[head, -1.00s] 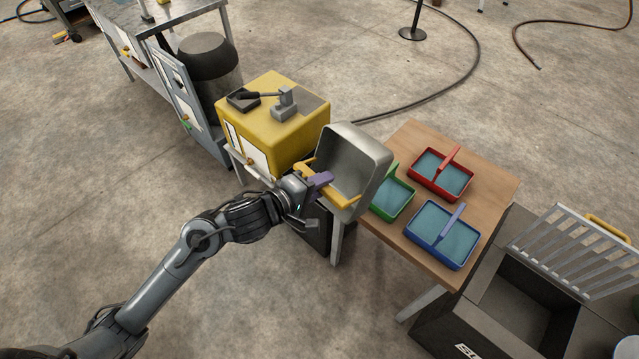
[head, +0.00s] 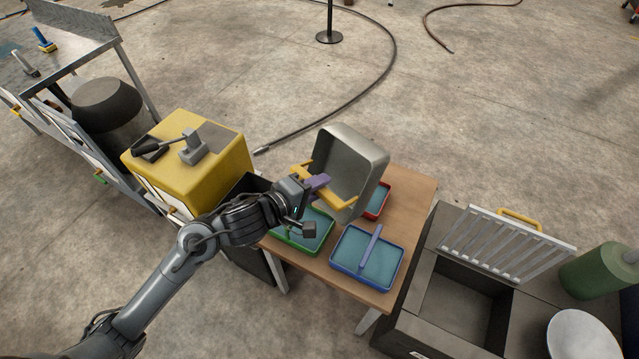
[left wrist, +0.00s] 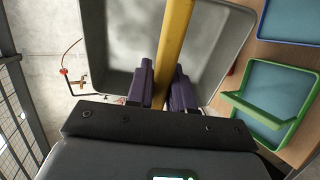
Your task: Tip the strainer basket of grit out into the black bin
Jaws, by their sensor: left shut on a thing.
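My left gripper (head: 310,190) is shut on the yellow bar handle (head: 325,187) of a grey metal basket (head: 345,165), which I take to be the strainer basket. The left wrist view shows its purple fingers (left wrist: 160,88) on either side of the bar. The basket is held tilted above the wooden table, its open side facing the head camera. Its inside looks bare grey; I cannot make out grit. A black bin (head: 254,262) stands between the yellow cabinet and the table, partly hidden by my arm. My right gripper is not in view.
The wooden table (head: 405,200) holds a green tray (head: 318,240), a blue tray (head: 366,268) and a red tray (head: 378,203), partly hidden. The yellow cabinet (head: 190,160) is left. A dark open box (head: 460,310) with a raised slatted grate (head: 505,245) is right.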

